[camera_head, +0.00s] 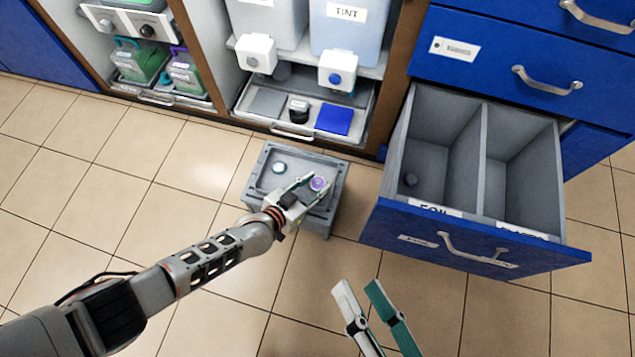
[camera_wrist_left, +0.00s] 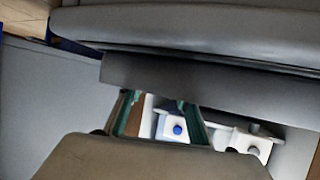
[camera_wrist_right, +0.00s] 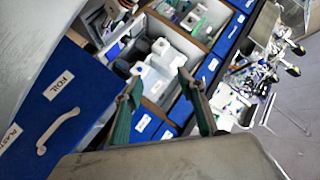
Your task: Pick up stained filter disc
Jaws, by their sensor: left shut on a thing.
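In the left wrist view the fingers of my left gripper (camera_wrist_left: 160,115) show, but I cannot make out the disc there.
The grey box (camera_head: 262,190) stands on the tiled floor before the shelves. A blue drawer (camera_head: 400,237) with two grey compartments is pulled out at right; a small dark item (camera_head: 410,180) lies inside. A shelf tray (camera_head: 294,129) holds a blue square (camera_head: 334,119). Floor at left is clear.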

